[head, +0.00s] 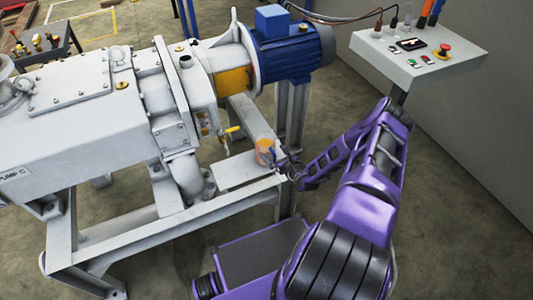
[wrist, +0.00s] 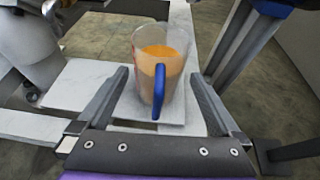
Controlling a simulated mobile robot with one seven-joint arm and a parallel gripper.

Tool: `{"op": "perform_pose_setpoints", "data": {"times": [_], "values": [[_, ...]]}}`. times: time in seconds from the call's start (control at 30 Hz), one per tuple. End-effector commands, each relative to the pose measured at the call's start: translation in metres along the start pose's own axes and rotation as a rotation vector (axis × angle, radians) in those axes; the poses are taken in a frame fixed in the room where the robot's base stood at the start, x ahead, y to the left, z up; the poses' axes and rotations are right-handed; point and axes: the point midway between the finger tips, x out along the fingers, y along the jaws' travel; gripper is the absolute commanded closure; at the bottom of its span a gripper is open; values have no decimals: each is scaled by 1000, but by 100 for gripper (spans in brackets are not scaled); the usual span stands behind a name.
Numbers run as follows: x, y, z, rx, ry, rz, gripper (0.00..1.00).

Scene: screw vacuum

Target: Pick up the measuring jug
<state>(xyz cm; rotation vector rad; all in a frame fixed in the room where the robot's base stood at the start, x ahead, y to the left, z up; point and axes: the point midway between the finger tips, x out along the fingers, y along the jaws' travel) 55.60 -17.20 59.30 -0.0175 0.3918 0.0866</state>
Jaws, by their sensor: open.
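The measuring jug (wrist: 150,80) is clear, with a blue handle (wrist: 158,92) and orange-brown liquid inside. It stands upright on a light plate of the pump frame. In the head view the jug (head: 265,152) is small and partly covered by my gripper (head: 284,160). My gripper also shows in the wrist view (wrist: 158,95), open, with one finger on each side of the jug. The handle faces my palm. Gaps show between the fingers and the jug's walls, so I see no contact.
The grey vacuum pump (head: 90,100) with a blue motor (head: 290,50) stands left and behind the jug. A yellow-handled valve (head: 232,130) is close by. A frame leg (head: 292,110) rises just right of the jug. A control panel (head: 420,50) stands at the upper right.

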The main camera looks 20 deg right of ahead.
Motion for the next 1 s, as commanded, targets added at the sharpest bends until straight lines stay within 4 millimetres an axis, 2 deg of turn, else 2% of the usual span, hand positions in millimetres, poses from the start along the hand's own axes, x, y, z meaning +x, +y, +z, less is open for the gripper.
{"op": "perform_pose_setpoints", "data": {"times": [0.1,0.2,0.47,0.57,1.0], "values": [[20,0,-1,0,-1,0,0],[30,1,0,0,-1,1,0],[33,0,0,1,0,1,0],[33,0,0,1,0,1,14],[33,0,0,0,0,1,94]]}}
